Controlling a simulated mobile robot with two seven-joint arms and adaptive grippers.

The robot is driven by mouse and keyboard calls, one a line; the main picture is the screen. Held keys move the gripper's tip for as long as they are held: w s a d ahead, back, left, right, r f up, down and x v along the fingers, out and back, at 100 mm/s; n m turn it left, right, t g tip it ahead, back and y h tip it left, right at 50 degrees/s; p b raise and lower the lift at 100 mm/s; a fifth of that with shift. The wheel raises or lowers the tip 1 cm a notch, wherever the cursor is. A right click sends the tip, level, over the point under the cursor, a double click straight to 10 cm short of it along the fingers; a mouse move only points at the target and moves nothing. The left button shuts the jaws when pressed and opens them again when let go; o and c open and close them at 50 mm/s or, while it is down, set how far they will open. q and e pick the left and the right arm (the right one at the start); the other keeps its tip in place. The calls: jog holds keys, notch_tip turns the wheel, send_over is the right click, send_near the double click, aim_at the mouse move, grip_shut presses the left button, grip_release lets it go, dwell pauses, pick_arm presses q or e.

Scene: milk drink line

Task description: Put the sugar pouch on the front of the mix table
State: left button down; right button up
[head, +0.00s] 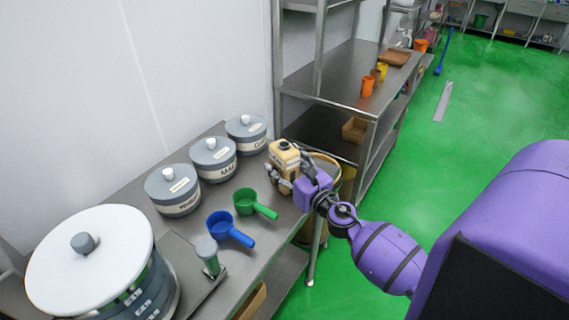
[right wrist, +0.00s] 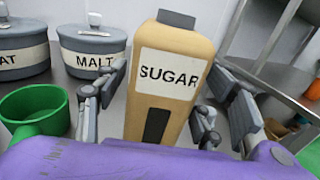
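The sugar pouch (head: 284,158) is a tan, box-like pack with a dark cap at the back right of the steel table. In the right wrist view the pouch (right wrist: 166,85) stands upright, its white SUGAR label facing the camera. My right gripper (head: 288,178) is at the pouch, with one finger on each side of it. In the right wrist view the fingers (right wrist: 166,95) look spread, with a small gap at the left side; contact on the right is unclear. The mix table (head: 150,213) carries the pouch. My left gripper is out of view.
Lidded canisters, including the malt canister (head: 213,158), line the wall side. A green scoop (head: 247,203) and a blue scoop (head: 225,227) lie left of the pouch. A large white-lidded vessel (head: 90,255) stands front left. A steel shelf rack (head: 335,85) stands behind the pouch.

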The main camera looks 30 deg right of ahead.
jog(key=shift+r, duration=0.35)
jog(key=s, duration=0.3)
jog(key=s+b, duration=0.1)
jog(key=s, duration=0.3)
jog(key=s+b, duration=0.1)
jog(key=s, duration=0.2)
jog(key=shift+s+f, duration=0.4)
jog(key=s+a+f+m+g+h, duration=0.1)
jog(key=s+a+f+m+g, duration=0.1)
jog(key=s+f+m, duration=0.6)
jog(key=s+a+f+m+g+h, duration=0.1)
jog(key=s+a+f+m+g, duration=0.15)
jog(key=s+f+m, duration=0.55)
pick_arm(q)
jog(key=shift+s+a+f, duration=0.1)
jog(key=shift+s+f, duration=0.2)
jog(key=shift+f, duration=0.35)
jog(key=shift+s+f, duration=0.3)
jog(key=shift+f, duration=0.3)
pick_arm(e)
jog(key=s+a+f+m+g+y, duration=0.2)
jog(key=s+a+f+m+g, duration=0.3)
jog(key=s+a+f+m, duration=0.7)
jog(key=s+m, duration=0.1)
jog(key=m, duration=0.6)
jog(key=shift+s+f+m, duration=0.15)
jog(key=shift+m, duration=0.25)
